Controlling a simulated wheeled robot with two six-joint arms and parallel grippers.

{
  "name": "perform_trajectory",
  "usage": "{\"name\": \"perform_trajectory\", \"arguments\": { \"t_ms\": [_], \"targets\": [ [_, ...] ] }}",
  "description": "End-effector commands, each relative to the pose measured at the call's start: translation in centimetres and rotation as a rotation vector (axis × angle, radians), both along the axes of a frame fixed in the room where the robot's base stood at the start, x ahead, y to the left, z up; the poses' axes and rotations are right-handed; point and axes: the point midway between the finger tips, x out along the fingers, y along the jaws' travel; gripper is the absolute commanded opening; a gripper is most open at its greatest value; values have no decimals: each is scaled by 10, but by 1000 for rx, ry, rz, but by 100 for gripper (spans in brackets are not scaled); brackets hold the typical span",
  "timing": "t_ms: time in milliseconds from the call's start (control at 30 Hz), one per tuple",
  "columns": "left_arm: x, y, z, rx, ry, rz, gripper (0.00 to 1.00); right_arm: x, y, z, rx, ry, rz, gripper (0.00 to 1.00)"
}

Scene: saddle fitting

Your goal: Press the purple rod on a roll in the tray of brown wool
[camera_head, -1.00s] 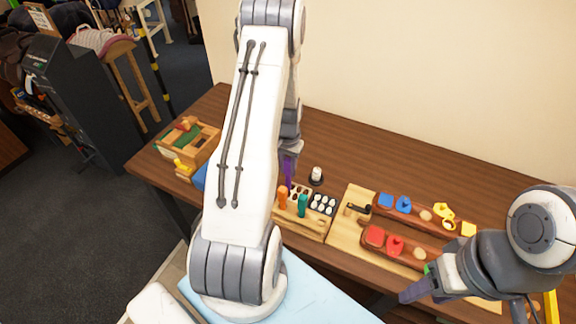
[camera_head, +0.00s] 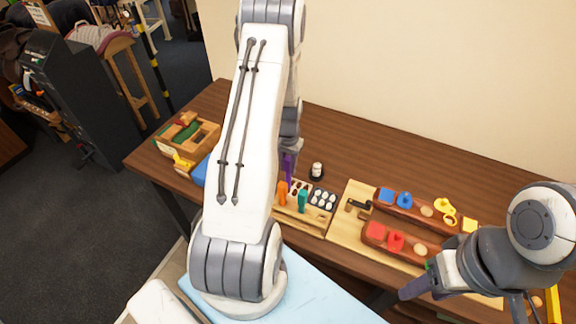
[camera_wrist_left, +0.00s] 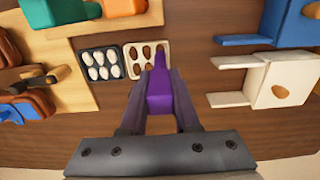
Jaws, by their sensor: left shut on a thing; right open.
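My left gripper (camera_wrist_left: 160,112) is shut on the purple rod (camera_wrist_left: 159,88), which points away from the wrist in the left wrist view. The rod also shows in the head view (camera_head: 289,166), beside my arm, which hides most of that gripper. The cream tray of brown wool (camera_wrist_left: 133,54) has several brown rolls in its hollows. The rod's far end overlaps this tray's lower right part in the picture; I cannot tell whether it touches a roll. The tray also shows in the head view (camera_head: 300,188). My right gripper (camera_head: 412,290) is open and empty at the table's front edge.
A dark tray of white rolls (camera_wrist_left: 100,66) adjoins the brown one. An orange handle (camera_head: 282,193) and a teal handle (camera_head: 302,202) stand close by. A white box (camera_wrist_left: 272,82) and a blue box (camera_wrist_left: 286,22) lie right in the wrist view. Reddish-brown boards (camera_head: 420,210) with shapes lie right.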

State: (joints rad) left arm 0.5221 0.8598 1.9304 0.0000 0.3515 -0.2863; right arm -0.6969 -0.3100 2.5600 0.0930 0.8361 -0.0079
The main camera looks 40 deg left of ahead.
Motion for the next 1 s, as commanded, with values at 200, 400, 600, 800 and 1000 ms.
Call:
{"name": "perform_trajectory", "arguments": {
  "t_ms": [200,400,600,800,1000],
  "targets": [
    [0,0,-2,0,0,0,0,0,0,-2,0,0,0,53],
    [0,0,-5,0,-1,0,0,0,0,-4,0,0,0,53],
    [0,0,-8,0,-1,0,0,0,0,-6,0,0,0,53],
    [0,0,-11,0,-1,0,0,0,0,-8,0,0,0,53],
    [0,0,-14,0,-1,0,0,0,0,-11,0,0,0,53]
  ]
}}
